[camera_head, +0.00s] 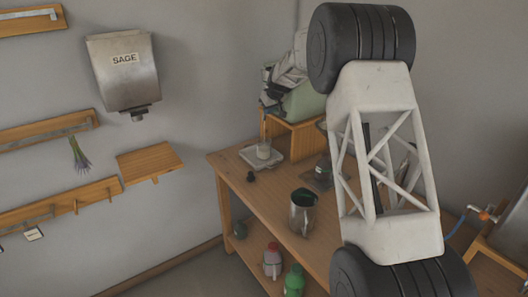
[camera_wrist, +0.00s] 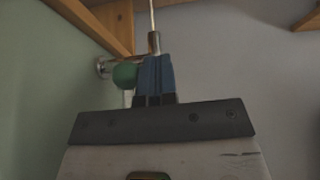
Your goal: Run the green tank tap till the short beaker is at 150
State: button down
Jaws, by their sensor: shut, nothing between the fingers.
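The green tank (camera_head: 304,103) sits on a wooden stand, partly hidden behind my arm. Its tap shows in the wrist view as a green knob (camera_wrist: 125,75) beside a metal spout (camera_wrist: 154,42). A thin pale line, which looks like a running stream, extends from the spout's end. My gripper (camera_wrist: 154,60) is shut and empty, its blue fingers right beside the green knob; I cannot tell whether they touch it. In the head view my gripper is small and dark at the tank's left side. The short beaker (camera_head: 263,150) stands below the tap; its level is too small to read.
The beaker stands on a pale tray (camera_head: 248,156) on the wooden bench (camera_head: 255,197). A metal jug (camera_head: 302,212) stands nearer on the bench. Bottles (camera_head: 293,281) stand on the lower shelf. A SAGE dispenser (camera_head: 125,75) hangs on the left wall.

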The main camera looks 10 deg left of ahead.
jog(key=shift+d, duration=0.1)
jog(key=shift+w+d, duration=0.6)
jog(key=shift+d, duration=0.3)
jog(key=shift+s+a, duration=0.5)
jog(key=shift+a, duration=0.05)
jog(key=shift+r, duration=0.2)
notch_tip(320, 180, up, 7)
jog(key=shift+f, duration=0.2)
dwell(0.6)
dwell(0.7)
